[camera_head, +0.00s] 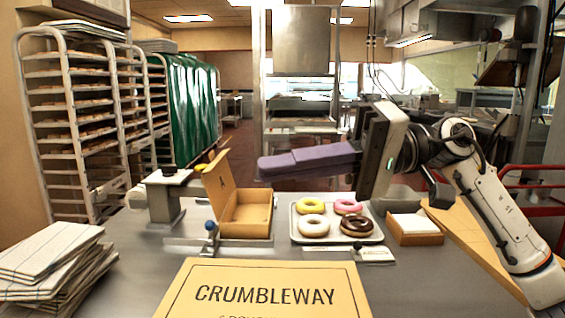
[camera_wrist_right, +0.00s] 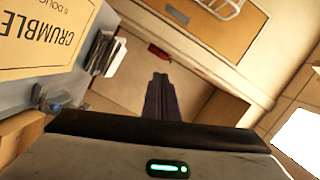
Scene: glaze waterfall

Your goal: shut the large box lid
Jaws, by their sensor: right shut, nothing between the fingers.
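An open cardboard box (camera_head: 246,218) stands on the table, left of the middle. My right gripper (camera_head: 264,167) reaches in from the right, above the table. Its long purple fingers point left and are shut and empty. Their tips appear near and above the box's right side, apart from the lid. The fingers also show in the right wrist view (camera_wrist_right: 160,84). My left gripper is not in view.
A tray (camera_head: 296,236) holds several donuts right of the box. A small brown box (camera_head: 415,237) with white paper is farther right. A flat CRUMBLEWAY panel (camera_head: 265,294) fills the front middle. Stacked white sheets (camera_head: 50,256) lie at left. A grey stand (camera_head: 166,204) is left of the lid.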

